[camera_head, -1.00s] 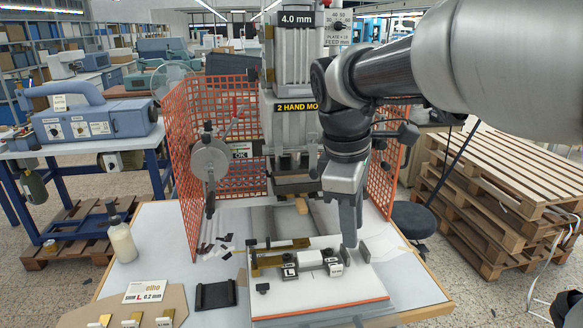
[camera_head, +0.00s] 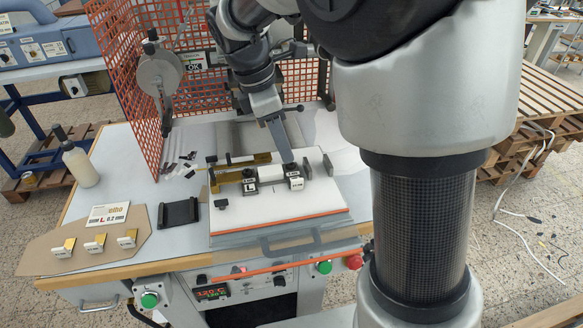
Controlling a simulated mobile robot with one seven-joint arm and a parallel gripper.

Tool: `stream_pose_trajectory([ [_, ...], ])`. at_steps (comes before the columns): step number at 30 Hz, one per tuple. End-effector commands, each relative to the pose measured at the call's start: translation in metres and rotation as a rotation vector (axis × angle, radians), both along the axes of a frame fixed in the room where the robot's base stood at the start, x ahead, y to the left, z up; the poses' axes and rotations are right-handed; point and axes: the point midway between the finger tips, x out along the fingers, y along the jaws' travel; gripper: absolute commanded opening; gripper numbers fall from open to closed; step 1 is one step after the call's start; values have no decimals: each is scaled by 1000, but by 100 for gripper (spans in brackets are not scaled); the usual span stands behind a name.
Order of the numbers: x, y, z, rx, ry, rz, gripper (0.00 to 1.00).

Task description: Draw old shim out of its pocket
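My gripper (camera_head: 288,163) points down over the white plate (camera_head: 235,220), its fingertips at the top of the right black block (camera_head: 294,178). I cannot tell whether it touches that block, and its fingers overlap, so any gap is hidden. A matching left black block (camera_head: 249,181) bears a white label with an L. A pale cylinder (camera_head: 271,174) lies between the blocks. No shim can be made out in a pocket at this size. A card (camera_head: 108,215) reads shim L 0.2 mm.
A brass bar (camera_head: 240,166) lies behind the blocks. Two grey upright plates (camera_head: 318,164) stand right of them. A black tray (camera_head: 178,213) lies left of the white plate. Orange mesh (camera_head: 125,65) guards the rear left, and a bottle (camera_head: 80,165) stands at the left edge.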

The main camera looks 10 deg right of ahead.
Motion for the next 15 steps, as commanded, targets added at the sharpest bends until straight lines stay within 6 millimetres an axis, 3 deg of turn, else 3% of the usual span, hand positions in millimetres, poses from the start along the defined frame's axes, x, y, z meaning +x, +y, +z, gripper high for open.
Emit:
stream_pose_trajectory([
  [9, -1, -17, -62, -1, 3, -1, 28],
  [15, 0, -25, -88, -1, 1, -1, 28],
])
